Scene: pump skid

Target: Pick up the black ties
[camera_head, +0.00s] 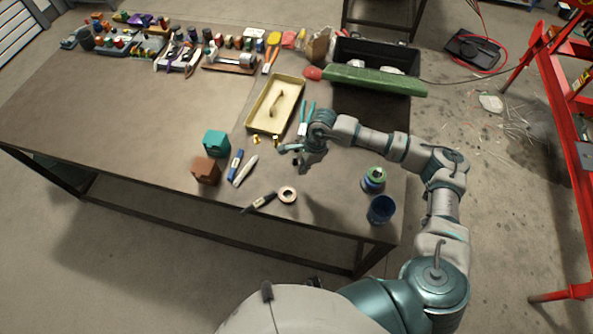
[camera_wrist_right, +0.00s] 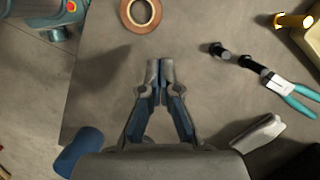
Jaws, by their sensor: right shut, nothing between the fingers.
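Two small black pieces lie on the table in the right wrist view, a nearer-left one (camera_wrist_right: 217,49) and one (camera_wrist_right: 252,65) beside the pliers' jaws. They may be the black ties, but I cannot tell for sure. My right gripper (camera_head: 303,167) is over the table, to the right of the yellow tray's near end. In its wrist view the gripper (camera_wrist_right: 161,66) has its fingertips together with nothing between them. The black pieces are to the right of the fingertips, apart from them. My left gripper is not in view.
A yellow tray (camera_head: 250,122), a blue cup (camera_head: 381,210), a brown block (camera_head: 206,170) and a teal block (camera_head: 216,143) stand around. The left table (camera_head: 110,120) is clear.

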